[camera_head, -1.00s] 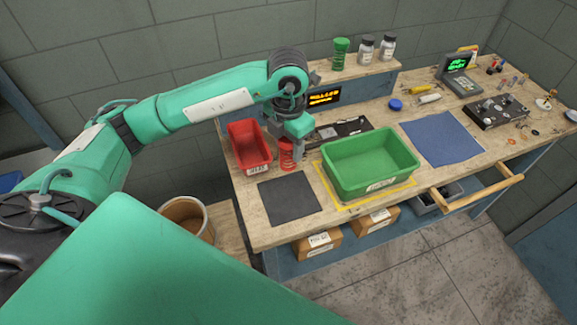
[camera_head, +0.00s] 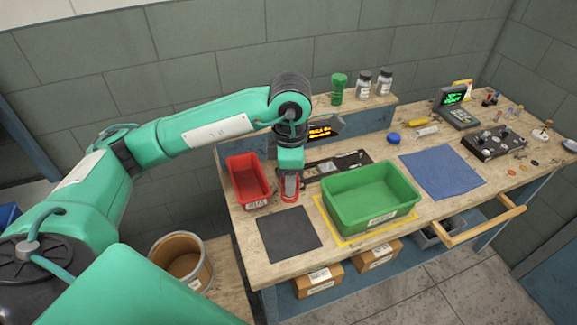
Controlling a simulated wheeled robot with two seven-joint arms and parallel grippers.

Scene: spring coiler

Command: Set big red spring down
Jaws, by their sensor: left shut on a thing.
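The big red spring (camera_head: 290,194) is upright between the red bin and the green bin, just behind the dark mat. Its lower end is at or very near the bench top; I cannot tell whether it touches. My left gripper (camera_head: 290,178) points down from above and is shut on the spring, hiding its upper part. My right gripper is not in view.
A red bin (camera_head: 236,164) stands left of the spring and a green bin (camera_head: 372,222) right of it, inside a yellow outline. The dark mat (camera_head: 289,234) in front is bare. A coiler with a dark base (camera_head: 352,160) lies behind. A blue cloth (camera_head: 442,172) is farther right.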

